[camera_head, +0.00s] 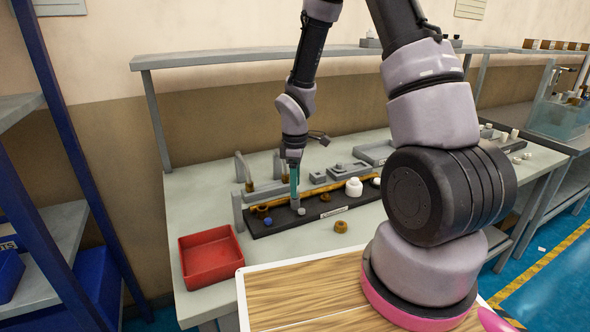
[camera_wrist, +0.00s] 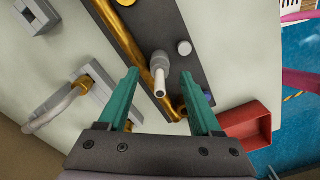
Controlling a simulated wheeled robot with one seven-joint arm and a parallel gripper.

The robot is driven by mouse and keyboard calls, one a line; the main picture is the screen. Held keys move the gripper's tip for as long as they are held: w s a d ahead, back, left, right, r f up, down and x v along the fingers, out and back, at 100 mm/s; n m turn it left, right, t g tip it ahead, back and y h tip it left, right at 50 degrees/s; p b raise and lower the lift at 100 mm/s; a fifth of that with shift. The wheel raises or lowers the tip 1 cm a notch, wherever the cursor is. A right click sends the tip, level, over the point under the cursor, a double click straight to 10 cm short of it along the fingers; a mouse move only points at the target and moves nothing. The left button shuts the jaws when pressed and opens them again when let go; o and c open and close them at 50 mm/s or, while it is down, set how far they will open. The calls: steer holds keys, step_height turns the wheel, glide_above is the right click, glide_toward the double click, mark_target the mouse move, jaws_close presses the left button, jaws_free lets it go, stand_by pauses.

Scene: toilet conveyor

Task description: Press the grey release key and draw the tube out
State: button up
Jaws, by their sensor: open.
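A pale grey upright tube (camera_wrist: 160,80) with an open end stands on the black base plate (camera_wrist: 190,20) in the wrist view. A round grey key (camera_wrist: 184,47) sits on the plate close beside it; the head view shows the grey key (camera_head: 301,211) too. My gripper (camera_wrist: 158,78) has two teal fingers spread apart, one on each side of the tube with clear gaps. In the head view my gripper (camera_head: 294,178) points down over the black plate (camera_head: 325,214), and its fingers partly hide the tube.
A brass pipe (camera_wrist: 122,35) runs along the plate. A red tray (camera_head: 209,257) stands to the left on the bench. Grey posts stand behind; a shelf (camera_head: 250,56) spans above.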

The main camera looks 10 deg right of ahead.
steer(key=shift+f, duration=0.75)
jaws_close()
steer(key=c, duration=0.8)
jaws_free()
jaws_close()
steer(key=shift+r, duration=0.65)
steer(key=shift+r, duration=1.95)
